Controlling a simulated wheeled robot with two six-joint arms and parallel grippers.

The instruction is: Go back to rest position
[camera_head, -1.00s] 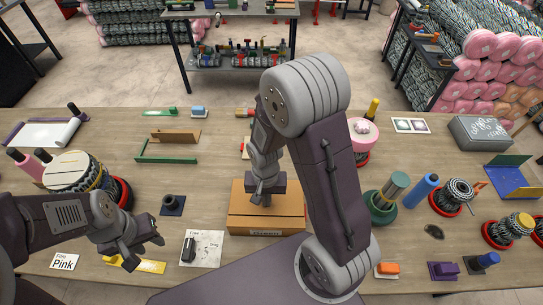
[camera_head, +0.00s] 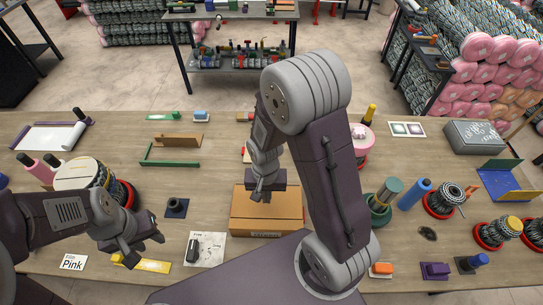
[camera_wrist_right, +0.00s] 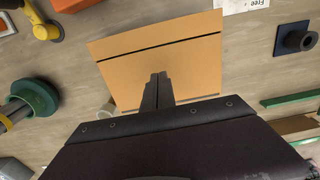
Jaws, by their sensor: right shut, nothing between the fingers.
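My right gripper (camera_head: 263,196) is above the orange-brown box (camera_head: 250,222) on the table, its fingers together and empty. In the right wrist view the shut fingers (camera_wrist_right: 158,80) point at the same box (camera_wrist_right: 190,48). I cannot tell the exact gap between fingertips and box. My left gripper (camera_head: 143,252) hangs over the left front of the table, above a yellow piece (camera_head: 158,267). Its fingers appear spread, with nothing seen between them.
The wooden table (camera_head: 330,215) is crowded. Left of the box lies a white sheet with a dark block (camera_head: 192,247). To the right are a green spool (camera_head: 376,208), a blue cylinder (camera_head: 414,194), an orange block (camera_head: 382,269) and a purple block (camera_head: 435,270). A green frame (camera_head: 170,164) lies behind.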

